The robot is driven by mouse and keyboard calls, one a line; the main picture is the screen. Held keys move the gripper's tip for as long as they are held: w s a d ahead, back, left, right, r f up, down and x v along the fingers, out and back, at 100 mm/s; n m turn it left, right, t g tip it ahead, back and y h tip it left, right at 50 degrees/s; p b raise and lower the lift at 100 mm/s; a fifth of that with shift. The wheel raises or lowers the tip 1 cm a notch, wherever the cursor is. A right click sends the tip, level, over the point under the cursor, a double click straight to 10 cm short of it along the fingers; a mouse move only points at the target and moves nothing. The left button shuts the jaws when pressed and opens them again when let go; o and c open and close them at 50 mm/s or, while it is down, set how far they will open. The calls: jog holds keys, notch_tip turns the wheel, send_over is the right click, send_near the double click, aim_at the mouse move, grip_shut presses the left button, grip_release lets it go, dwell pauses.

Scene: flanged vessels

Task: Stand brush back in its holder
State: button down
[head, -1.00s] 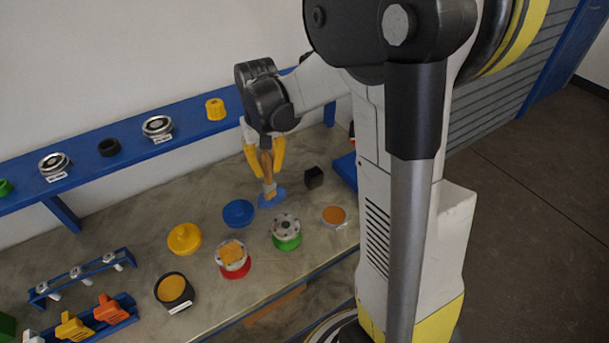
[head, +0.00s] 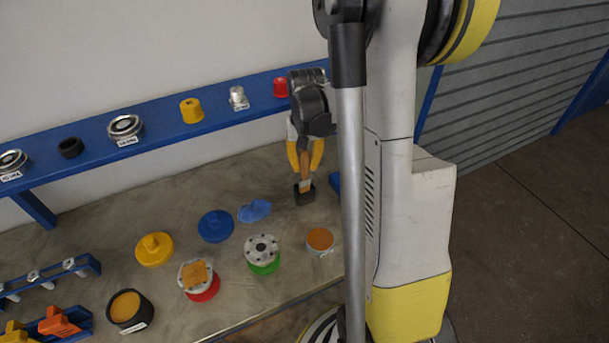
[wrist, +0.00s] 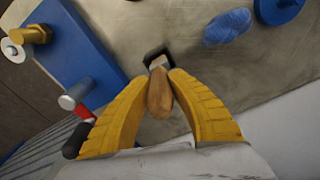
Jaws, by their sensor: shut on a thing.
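The brush has a brown wooden handle (head: 304,168) and a pale metal collar. My gripper (head: 305,155) is shut on the handle and holds the brush upright, head down. The black square holder (head: 304,198) stands on the bench directly under the brush. In the wrist view the handle (wrist: 160,97) sits between my yellow fingers (wrist: 160,85), and the brush's lower end is at the mouth of the holder (wrist: 157,52). The bristles are hidden, and I cannot tell how deep they are in the holder.
A crumpled blue cloth (head: 254,211) and a blue lid (head: 216,226) lie left of the holder. A green-based flanged vessel (head: 262,253) and an orange-topped round tin (head: 320,240) stand nearer the front. A blue shelf (head: 160,127) runs along the wall behind.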

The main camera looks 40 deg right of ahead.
aim_at(305, 173)
jog(key=shift+f+b, duration=0.35)
jog(key=shift+f, duration=1.25)
jog(key=shift+f, duration=0.25)
jog(key=c, duration=1.3)
grip_release()
jog(key=shift+r, duration=0.1)
jog(key=shift+c, duration=0.2)
